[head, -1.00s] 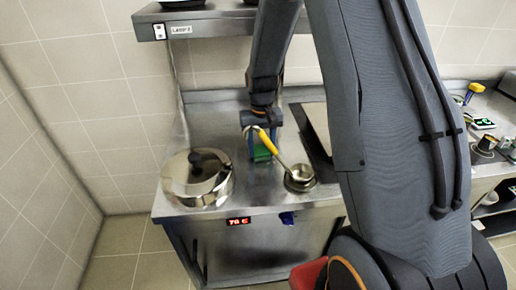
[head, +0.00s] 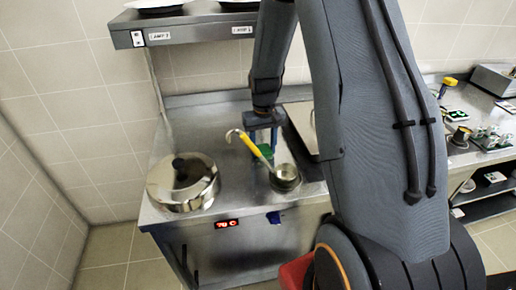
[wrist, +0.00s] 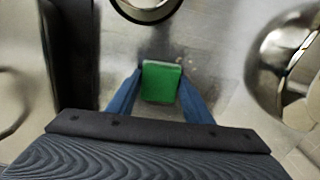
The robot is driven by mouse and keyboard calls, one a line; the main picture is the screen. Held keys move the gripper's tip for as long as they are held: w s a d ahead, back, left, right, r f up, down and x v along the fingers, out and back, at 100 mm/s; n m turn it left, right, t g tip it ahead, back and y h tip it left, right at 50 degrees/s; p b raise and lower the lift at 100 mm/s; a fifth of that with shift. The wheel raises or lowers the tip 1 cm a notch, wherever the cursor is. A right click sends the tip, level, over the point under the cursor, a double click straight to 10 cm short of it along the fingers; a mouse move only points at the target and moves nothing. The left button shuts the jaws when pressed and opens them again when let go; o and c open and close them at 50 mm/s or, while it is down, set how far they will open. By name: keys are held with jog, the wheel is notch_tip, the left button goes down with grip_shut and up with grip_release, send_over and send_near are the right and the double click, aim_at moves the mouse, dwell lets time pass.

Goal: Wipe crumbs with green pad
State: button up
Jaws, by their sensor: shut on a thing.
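The green pad (wrist: 161,82) is between the two blue fingers of my gripper (wrist: 160,98) in the wrist view. The gripper is shut on it, low over the steel counter; I cannot tell whether the pad touches the surface. A few pale crumbs (wrist: 186,63) lie on the counter just beyond the pad's upper right corner. In the head view my gripper (head: 264,138) is behind the yellow-handled ladle, and the pad (head: 265,153) is partly hidden there. The crumbs cannot be made out in the head view.
A lidded steel pot (head: 183,182) stands left of the gripper. A ladle with a yellow handle (head: 251,144) leans in a small round pot (head: 285,178) in front. A shelf (head: 190,28) hangs above.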

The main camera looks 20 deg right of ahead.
aim_at(225, 165)
jog(key=shift+s+d+f, duration=0.1)
jog(key=shift+s+d, duration=0.1)
jog(key=shift+d, duration=0.15)
jog(key=shift+s+a+p, duration=0.15)
jog(key=shift+s+p, duration=0.35)
jog(key=shift+s, duration=0.3)
jog(key=shift+w+a+r, duration=0.1)
jog(key=shift+w+a, duration=0.15)
jog(key=shift+a, duration=0.7)
jog(key=shift+w+a+r, duration=0.1)
jog(key=shift+w+a, duration=0.15)
jog(key=shift+a, duration=0.65)
jog(key=shift+w+a+p, duration=0.1)
jog(key=shift+w+a, duration=0.15)
jog(key=shift+a, duration=0.95)
jog(key=shift+w+a+p, duration=0.1)
jog(key=shift+w+a, duration=0.1)
jog(key=shift+a, duration=0.95)
jog(key=shift+w+a+p, duration=0.1)
jog(key=shift+w+a, duration=0.15)
jog(key=shift+a, duration=0.95)
jog(key=shift+w+a+f, duration=0.15)
jog(key=shift+a, duration=0.7)
jog(key=shift+w+a+f, duration=0.1)
jog(key=shift+a+f, duration=0.05)
jog(key=shift+a, duration=0.7)
jog(key=shift+r, duration=0.1)
jog(key=shift+w+r+p, duration=0.1)
jog(key=shift+r+p, duration=1.75)
jog(key=shift+r, duration=1.15)
